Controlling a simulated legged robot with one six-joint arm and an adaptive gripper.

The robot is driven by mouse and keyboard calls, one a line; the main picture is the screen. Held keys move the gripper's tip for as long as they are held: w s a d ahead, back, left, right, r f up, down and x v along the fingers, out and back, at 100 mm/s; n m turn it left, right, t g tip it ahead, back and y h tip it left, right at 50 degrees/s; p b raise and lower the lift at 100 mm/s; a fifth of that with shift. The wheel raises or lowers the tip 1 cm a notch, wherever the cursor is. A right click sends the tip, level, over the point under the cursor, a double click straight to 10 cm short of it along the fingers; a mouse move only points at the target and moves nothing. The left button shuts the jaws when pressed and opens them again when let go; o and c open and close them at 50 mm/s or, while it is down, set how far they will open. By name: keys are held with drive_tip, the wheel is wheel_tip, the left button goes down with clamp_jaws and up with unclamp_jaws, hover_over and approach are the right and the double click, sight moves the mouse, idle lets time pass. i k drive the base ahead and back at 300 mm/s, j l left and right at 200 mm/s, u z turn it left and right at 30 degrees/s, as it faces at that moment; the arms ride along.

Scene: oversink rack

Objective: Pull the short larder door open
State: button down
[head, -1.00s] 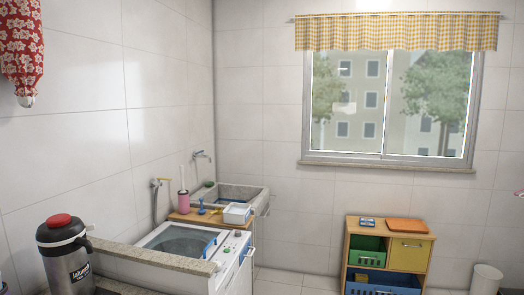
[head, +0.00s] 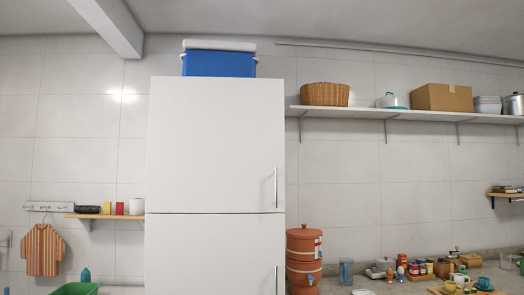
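A tall white two-door cabinet (head: 168,150), which looks like the larder, stands left of centre in the head view. Its upper door (head: 210,145) is shut, with an upright metal handle (head: 276,187) low on its right side. Its lower door (head: 210,255) also looks shut, with a handle (head: 277,281) near its right edge. The lower door runs out of the bottom of the picture, so I cannot compare full door heights. My gripper is not in view.
A blue cooler (head: 218,63) sits on top of the cabinet. A clay water filter (head: 303,258) stands close to its right side, on a counter with jars and cups. A wall shelf (head: 420,114) holds a basket and box. A small shelf (head: 105,216) is left.

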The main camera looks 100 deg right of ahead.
sight(216, 145)
drive_tip(key=z, duration=3.1)
